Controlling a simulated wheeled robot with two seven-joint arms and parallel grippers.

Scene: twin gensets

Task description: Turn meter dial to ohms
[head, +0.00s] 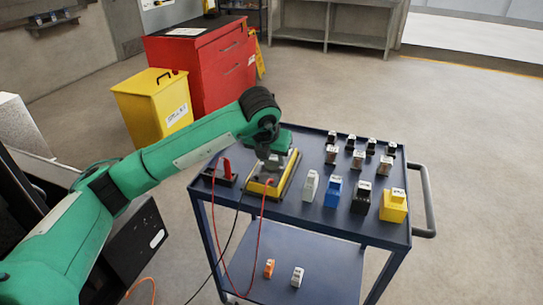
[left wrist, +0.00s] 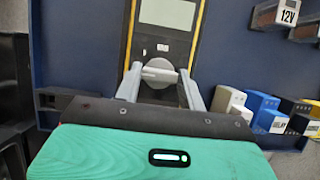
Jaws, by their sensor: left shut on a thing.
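The meter (head: 258,189), a dark unit with yellow edges, lies on the blue cart top. In the left wrist view the meter (left wrist: 185,50) shows its grey screen at the top and a round grey dial (left wrist: 158,74) with a raised bar below it. My left gripper (head: 270,172) points down over the meter. In the left wrist view its fingers (left wrist: 161,80) stand on both sides of the dial and are shut on it. The dial's markings cannot be read. My right gripper is not in view.
The cart top (head: 310,204) holds several small blocks to the right of the meter, among them a blue one (head: 333,192) and a yellow one (head: 393,206). A red probe (head: 227,168) stands left of the meter, and a red lead (head: 259,235) hangs over the cart's front edge.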

